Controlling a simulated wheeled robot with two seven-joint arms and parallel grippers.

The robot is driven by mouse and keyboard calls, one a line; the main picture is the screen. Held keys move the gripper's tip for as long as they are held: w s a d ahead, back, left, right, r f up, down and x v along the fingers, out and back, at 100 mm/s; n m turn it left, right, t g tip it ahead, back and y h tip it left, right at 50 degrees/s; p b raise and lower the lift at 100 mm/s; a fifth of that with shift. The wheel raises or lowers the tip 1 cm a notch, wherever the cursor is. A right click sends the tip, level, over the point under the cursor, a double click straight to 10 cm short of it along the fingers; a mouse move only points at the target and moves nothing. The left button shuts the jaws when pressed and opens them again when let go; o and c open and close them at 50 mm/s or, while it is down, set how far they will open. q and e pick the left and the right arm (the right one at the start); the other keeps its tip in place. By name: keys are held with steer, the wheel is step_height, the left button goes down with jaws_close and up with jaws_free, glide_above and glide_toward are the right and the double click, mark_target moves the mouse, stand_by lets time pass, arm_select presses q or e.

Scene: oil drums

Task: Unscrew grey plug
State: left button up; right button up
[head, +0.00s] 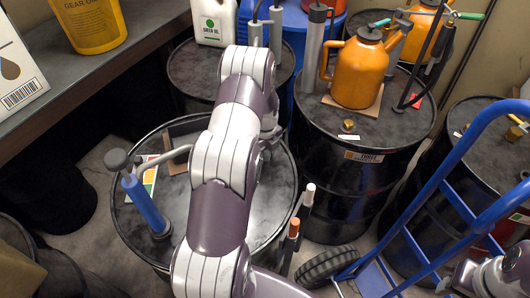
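The near black drum (270,200) stands in the middle, its top partly covered by my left arm. I cannot make out a grey plug on it; the part of the lid behind my arm is hidden. My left arm reaches up over this drum and bends down at its far side. My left gripper (270,131) shows only in part beside the arm, over the drum's far right edge. Its fingertips are hidden, so I cannot see whether it holds anything. Part of my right arm shows at the bottom right corner, but its gripper does not.
A blue hand pump (145,203) stands on the near drum's left side. The drum behind right (400,118) carries an orange jug (358,72) and a brass plug (348,125). A blue hand truck (455,200) stands at right. A shelf (110,62) is at upper left.

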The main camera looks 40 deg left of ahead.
arm_select(q)
steer(key=n, duration=0.6)
steer(key=shift+w+r, duration=0.1)
steer(key=n, duration=0.6)
steer(key=shift+n, duration=0.4)
steer(key=n, duration=0.6)
steer(key=shift+w+a+r, duration=0.1)
steer(key=n, duration=0.6)
steer(key=shift+n, duration=0.3)
steer(key=o, duration=1.1)
